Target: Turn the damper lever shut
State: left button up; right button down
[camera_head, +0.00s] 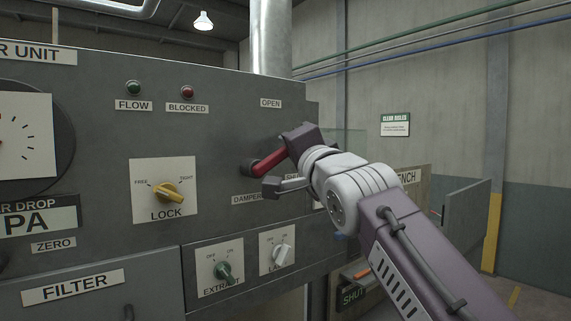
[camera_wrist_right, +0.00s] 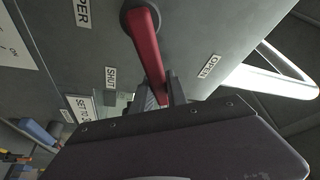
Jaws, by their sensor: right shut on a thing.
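The red damper lever (camera_head: 266,160) comes out of a dark round pivot on the grey panel and slants up to the right. In the right wrist view the lever (camera_wrist_right: 147,45) runs from its pivot to between my jaws. My right gripper (camera_head: 283,160) is shut on the lever's outer part; it also shows in the wrist view (camera_wrist_right: 159,93). The OPEN label (camera_head: 270,103) is above the lever. The SHUT label (camera_wrist_right: 110,78) lies on the other side of the lever from OPEN in the wrist view. My left gripper is not in view.
A metal duct (camera_head: 270,40) rises behind the panel. Open floor shows at the far right.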

jog(key=shift+w+d+f+m+g+h, duration=0.1)
jog(key=shift+d+f+m+g+h, duration=0.2)
jog(key=shift+f+m, duration=0.6)
jog(key=shift+w+a+f+m+g+h, duration=0.15)
jog(key=shift+f+m+g, duration=0.35)
jog(key=shift+m, duration=0.65)
jog(key=shift+w+d+f+m+g+h, duration=0.15)
jog(key=shift+d+f+m+g, duration=0.15)
jog(key=shift+f+m, duration=0.6)
jog(key=shift+a, duration=0.1)
jog(key=c, duration=1.6)
grip_release()
jog(key=shift+o, duration=1.4)
jog(key=shift+s+r, duration=0.1)
jog(key=shift+s, duration=0.05)
jog(key=shift+s+r, duration=0.1)
